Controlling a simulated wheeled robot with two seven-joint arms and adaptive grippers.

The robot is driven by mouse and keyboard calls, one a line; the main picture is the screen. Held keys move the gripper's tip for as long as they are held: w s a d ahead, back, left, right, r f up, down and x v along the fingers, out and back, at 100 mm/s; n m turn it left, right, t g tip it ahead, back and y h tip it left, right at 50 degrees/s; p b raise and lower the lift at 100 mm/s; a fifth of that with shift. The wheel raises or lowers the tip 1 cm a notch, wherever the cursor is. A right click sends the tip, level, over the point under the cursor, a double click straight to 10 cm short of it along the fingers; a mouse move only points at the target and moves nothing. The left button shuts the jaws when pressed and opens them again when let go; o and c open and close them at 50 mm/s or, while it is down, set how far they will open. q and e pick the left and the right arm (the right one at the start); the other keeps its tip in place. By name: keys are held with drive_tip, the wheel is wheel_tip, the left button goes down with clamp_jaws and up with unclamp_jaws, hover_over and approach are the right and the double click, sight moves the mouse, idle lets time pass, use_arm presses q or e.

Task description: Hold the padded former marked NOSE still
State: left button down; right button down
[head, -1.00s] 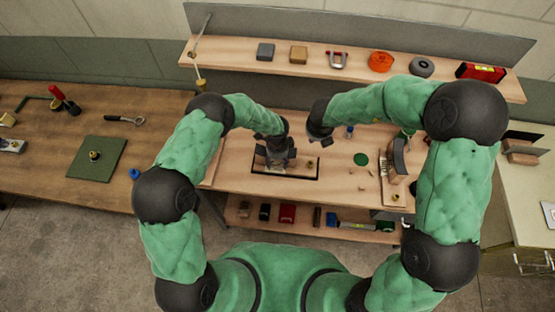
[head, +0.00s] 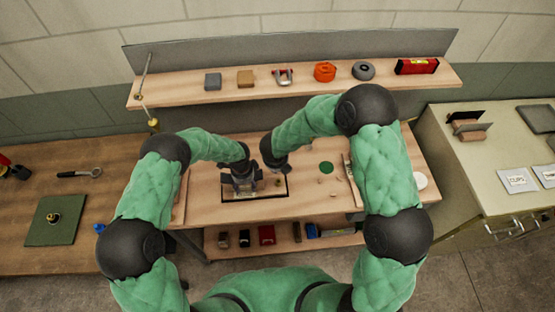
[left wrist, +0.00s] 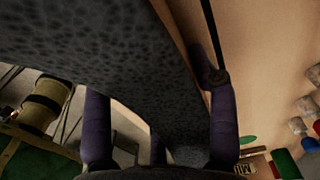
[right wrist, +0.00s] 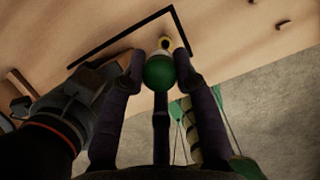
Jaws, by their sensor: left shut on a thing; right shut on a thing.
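My left gripper (head: 240,180) is over the black outlined rectangle (head: 268,199) on the bench. In the left wrist view a large grey speckled piece (left wrist: 120,65) with a curved edge, apparently the padded former, runs between the fingers (left wrist: 160,130), which are shut on it. No NOSE marking is readable. The head view mostly hides the former behind the gripper. My right gripper (head: 272,160) is just to the right of the left one. In the right wrist view its fingers (right wrist: 162,85) are shut on a green round knob (right wrist: 160,72), with a yellow tip beyond it.
A green disc (head: 326,168) and small pieces lie on the bench right of the outline. The back shelf (head: 200,97) holds several items, including an orange ring (head: 324,72) and a red level (head: 417,66). A lower shelf (head: 215,248) holds more items.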

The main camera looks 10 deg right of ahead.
drive_tip(key=shift+f, duration=1.2)
drive_tip(key=shift+s, duration=0.1)
drive_tip(key=shift+f, duration=2.5)
drive_tip(key=c, duration=1.8)
unclamp_jaws()
clamp_jaws()
use_arm(q)
drive_tip(key=shift+w, duration=0.1)
